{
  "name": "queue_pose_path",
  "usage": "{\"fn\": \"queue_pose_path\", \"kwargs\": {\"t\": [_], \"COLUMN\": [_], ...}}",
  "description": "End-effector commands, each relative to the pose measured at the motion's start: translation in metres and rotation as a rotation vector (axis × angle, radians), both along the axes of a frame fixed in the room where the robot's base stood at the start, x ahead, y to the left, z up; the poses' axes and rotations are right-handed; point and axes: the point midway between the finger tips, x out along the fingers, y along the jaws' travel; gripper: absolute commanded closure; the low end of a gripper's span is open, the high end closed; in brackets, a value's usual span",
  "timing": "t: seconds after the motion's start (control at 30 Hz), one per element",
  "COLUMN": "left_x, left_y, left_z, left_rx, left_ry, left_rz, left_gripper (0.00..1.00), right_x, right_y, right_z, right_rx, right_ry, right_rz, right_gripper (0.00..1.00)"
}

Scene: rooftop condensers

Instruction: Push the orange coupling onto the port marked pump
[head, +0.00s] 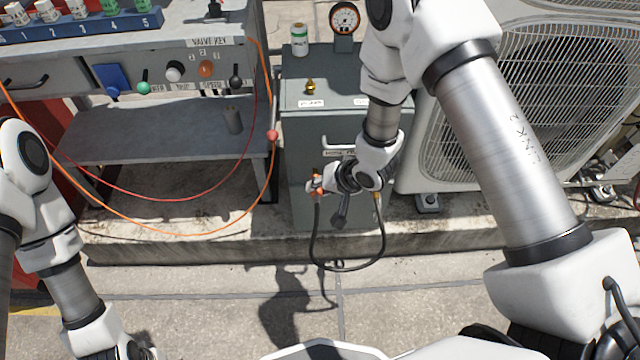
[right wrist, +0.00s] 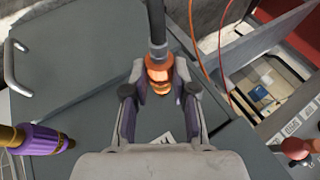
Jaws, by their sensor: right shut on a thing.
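My right gripper (head: 322,184) is shut on the orange coupling (head: 316,182) in front of the grey cabinet (head: 300,140), below its top. In the right wrist view the orange coupling (right wrist: 158,74) sits between the fingers (right wrist: 157,95), with a black hose (right wrist: 157,25) at its end. The hose (head: 348,269) hangs in a loop to a brass end (head: 377,197). A brass fitting (head: 310,87) stands on the cabinet top behind a white label (head: 311,103). A second label (head: 362,102) is beside my arm. I cannot read either label. My left gripper's fingers are out of view.
A pressure gauge (head: 344,19) and a white-green can (head: 299,39) stand at the cabinet's back. A condenser unit (head: 590,110) is on the right. A workbench (head: 110,68) with orange and red cables is on the left. A purple-collared fitting (right wrist: 45,139) shows in the right wrist view.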

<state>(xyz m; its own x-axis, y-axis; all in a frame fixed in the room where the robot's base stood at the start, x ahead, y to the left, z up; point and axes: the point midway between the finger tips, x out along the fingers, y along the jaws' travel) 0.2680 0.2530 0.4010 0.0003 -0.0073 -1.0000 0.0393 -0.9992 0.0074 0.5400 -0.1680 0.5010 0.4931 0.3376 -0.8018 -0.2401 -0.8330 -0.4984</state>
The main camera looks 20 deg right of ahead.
Motion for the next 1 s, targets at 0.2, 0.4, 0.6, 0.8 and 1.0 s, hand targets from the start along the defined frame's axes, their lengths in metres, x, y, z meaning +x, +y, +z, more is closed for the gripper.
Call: {"fn": "queue_pose_path", "kwargs": {"t": [0.2, 0.4, 0.6, 0.8, 1.0], "left_x": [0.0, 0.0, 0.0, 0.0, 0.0], "left_y": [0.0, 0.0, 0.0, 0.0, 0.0], "left_z": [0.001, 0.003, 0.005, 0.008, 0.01], "left_rx": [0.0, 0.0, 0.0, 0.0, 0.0], "left_ry": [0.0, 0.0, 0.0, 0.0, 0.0], "left_rz": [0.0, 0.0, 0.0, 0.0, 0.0], "left_gripper": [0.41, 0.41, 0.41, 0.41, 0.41], "right_x": [-0.003, -0.012, -0.02, -0.03, -0.039], "right_y": [0.001, 0.004, 0.006, 0.009, 0.011], "right_z": [0.001, 0.001, 0.001, 0.001, 0.001], "right_rx": [0.0, 0.001, 0.0, 0.001, 0.001], "right_ry": [0.0, 0.0, -0.002, -0.001, 0.0], "right_rz": [0.0, 0.0, -0.001, 0.0, 0.0], "right_gripper": [1.0, 1.0, 1.0, 1.0, 1.0]}}
